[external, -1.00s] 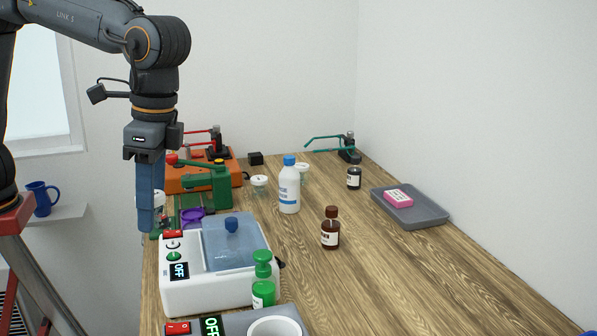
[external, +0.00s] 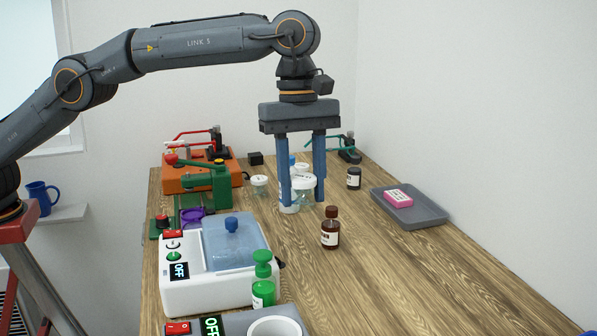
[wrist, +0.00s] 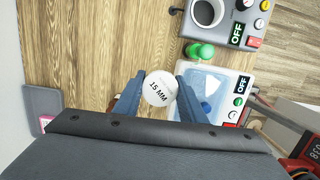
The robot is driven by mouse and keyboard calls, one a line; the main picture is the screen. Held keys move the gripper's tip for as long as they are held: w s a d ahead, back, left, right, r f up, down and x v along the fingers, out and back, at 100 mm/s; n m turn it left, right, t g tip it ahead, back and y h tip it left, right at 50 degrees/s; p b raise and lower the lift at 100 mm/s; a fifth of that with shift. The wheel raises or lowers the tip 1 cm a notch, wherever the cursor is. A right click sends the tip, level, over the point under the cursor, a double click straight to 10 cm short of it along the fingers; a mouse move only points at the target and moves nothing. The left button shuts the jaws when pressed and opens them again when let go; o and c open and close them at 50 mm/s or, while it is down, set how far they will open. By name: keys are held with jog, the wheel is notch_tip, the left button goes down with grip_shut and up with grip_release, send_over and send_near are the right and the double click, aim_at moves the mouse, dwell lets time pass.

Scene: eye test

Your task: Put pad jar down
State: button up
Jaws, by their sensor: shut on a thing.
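The pad jar (external: 304,184) is a small clear jar with a white lid. In the wrist view the lid of the jar (wrist: 160,88) reads "15 MM". My gripper (external: 303,202) points straight down with its two long blue fingers on either side of the jar, shut on it. The wrist view shows my gripper (wrist: 159,84) with the jar between the fingertips. The jar is upright, over the middle of the wooden table (external: 390,270); I cannot tell whether its base touches the wood. The white bottle with a blue cap (external: 292,160) is mostly hidden behind the fingers and jar.
A brown bottle (external: 331,232) stands just in front and right of the jar. Another lidded jar (external: 259,182) stands to the left, a dark bottle (external: 354,178) behind right. A grey tray (external: 425,214) holds a pink box. A white bath (external: 205,288) stands front left. The right foreground is clear.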

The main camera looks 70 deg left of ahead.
jog(key=w+a+n, duration=0.2)
jog(key=w+n, duration=0.2)
jog(key=p, duration=0.1)
send_near(319, 281)
jog(key=shift+t, duration=0.3)
jog(key=shift+s+d+f, duration=0.1)
jog(key=shift+d+f, duration=0.05)
jog(key=shift+f, duration=0.75)
jog(key=shift+w+d+f, duration=0.1)
jog(key=shift+d+f, duration=0.05)
jog(key=shift+f, duration=0.7)
jog(key=shift+s+d+f, duration=0.1)
jog(key=shift+d+f, duration=0.1)
jog(key=shift+f, duration=0.7)
jog(key=shift+f, duration=0.1)
jog(key=o, duration=0.6)
jog(key=shift+f, duration=0.1)
jog(key=o, duration=0.5)
jog(key=shift+c, duration=0.2)
jog(key=shift+o, duration=0.4)
notch_tip(319, 281, up, 12)
jog(key=a+b, duration=0.1)
jog(key=shift+s+a+b, duration=0.3)
jog(key=shift+s+b, duration=0.05)
